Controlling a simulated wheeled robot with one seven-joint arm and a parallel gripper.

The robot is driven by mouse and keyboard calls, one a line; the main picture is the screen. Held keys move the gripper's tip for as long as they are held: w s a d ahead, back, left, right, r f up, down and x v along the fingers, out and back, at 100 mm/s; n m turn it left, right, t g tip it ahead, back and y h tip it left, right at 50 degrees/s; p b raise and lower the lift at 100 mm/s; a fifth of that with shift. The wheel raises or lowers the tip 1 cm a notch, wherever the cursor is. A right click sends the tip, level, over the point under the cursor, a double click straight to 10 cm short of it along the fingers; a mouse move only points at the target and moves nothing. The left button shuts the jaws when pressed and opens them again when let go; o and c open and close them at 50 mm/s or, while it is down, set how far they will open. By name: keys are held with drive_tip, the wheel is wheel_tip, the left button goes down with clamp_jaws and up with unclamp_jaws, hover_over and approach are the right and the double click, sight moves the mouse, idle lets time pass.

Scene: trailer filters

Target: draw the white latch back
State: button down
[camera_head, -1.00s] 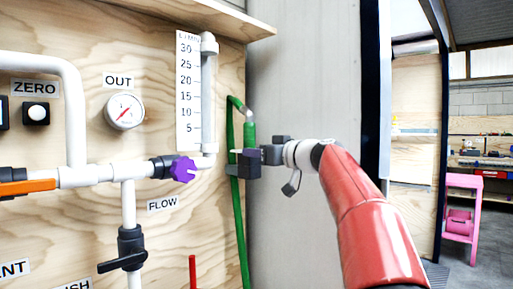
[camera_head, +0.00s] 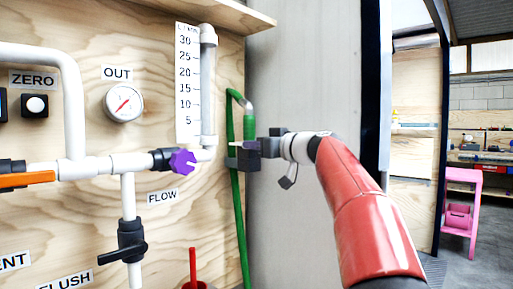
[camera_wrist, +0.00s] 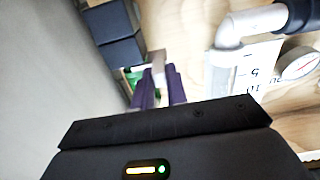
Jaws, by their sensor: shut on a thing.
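My gripper (camera_head: 250,154) is at the right edge of the wooden panel, in front of the green hose. Its dark fingers (camera_wrist: 157,88) point away from me in the wrist view and are shut on a small pale piece (camera_wrist: 157,62). That piece seems to be the white latch, but the fingers hide most of it and its shape is not clear. In the head view the gripper covers the place where it holds on.
The green hose (camera_head: 239,220) hangs close behind my gripper. The wooden panel (camera_head: 90,225) to the left carries white pipes, a gauge (camera_head: 124,102) and a purple knob (camera_head: 183,162). A grey wall (camera_head: 310,80) stands behind my arm. A pink stand (camera_head: 461,205) is far right.

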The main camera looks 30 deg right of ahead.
drive_tip(key=shift+s+a+b, duration=0.3)
drive_tip(key=shift+a+b, duration=0.45)
drive_tip(key=shift+a, duration=0.2)
drive_tip(key=c, duration=1.4)
unclamp_jaws()
drive_tip(key=shift+a, duration=0.1)
drive_tip(key=shift+s, duration=0.1)
drive_tip(key=b+v, duration=0.3)
drive_tip(key=v, duration=0.4)
drive_tip(key=shift+s+d, duration=0.2)
drive_tip(key=shift+s, duration=0.15)
